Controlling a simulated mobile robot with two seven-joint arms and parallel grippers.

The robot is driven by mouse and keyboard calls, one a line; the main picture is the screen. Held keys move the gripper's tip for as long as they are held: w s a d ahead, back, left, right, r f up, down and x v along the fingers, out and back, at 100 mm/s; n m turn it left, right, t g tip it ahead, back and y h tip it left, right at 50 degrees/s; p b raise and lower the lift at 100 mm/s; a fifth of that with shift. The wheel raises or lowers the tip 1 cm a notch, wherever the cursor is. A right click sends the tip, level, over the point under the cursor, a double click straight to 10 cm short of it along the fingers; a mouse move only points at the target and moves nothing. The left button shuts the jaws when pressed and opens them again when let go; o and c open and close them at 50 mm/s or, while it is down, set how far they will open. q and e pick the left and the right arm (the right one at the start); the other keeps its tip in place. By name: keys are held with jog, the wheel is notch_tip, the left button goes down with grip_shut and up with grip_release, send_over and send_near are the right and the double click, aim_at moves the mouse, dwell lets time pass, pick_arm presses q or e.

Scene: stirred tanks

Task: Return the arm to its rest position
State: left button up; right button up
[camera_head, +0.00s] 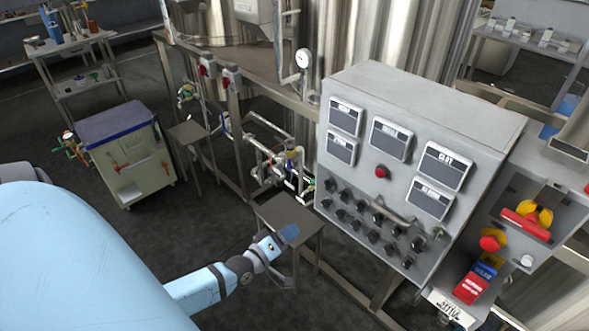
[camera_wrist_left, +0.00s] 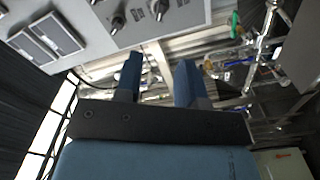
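My left arm (camera_head: 205,285) reaches in from the lower left of the head view, light blue with dark grey joints. My left gripper (camera_head: 282,240) is at its end, in front of or over a small grey stand; the exact height is hard to tell. In the left wrist view the two dark blue fingers of the left gripper (camera_wrist_left: 159,78) stand apart with nothing between them. My right gripper shows in neither view.
A grey control cabinet (camera_head: 345,225) with displays and knobs stands right of the gripper. Pipes and valves (camera_head: 285,160) and a small grey stand (camera_head: 278,212) are close by. A wheeled cabinet (camera_head: 130,185) stands at left. Dark open floor (camera_head: 225,185) lies between.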

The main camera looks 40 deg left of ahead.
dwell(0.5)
pick_arm(q)
jog(key=s+d+m+g+p, duration=0.2)
jog(key=s+d+m+g, duration=0.1)
jog(key=s+d+m, duration=0.4)
jog(key=s+d+m+g+h+p, duration=0.1)
jog(key=s+d+m+g+p, duration=0.2)
jog(key=s+d+m, duration=0.3)
jog(key=d+m+g, duration=0.1)
jog(key=d, duration=0.4)
jog(key=shift+s+f+h, duration=0.15)
jog(key=shift+s+h, duration=0.15)
jog(key=shift+s, duration=0.05)
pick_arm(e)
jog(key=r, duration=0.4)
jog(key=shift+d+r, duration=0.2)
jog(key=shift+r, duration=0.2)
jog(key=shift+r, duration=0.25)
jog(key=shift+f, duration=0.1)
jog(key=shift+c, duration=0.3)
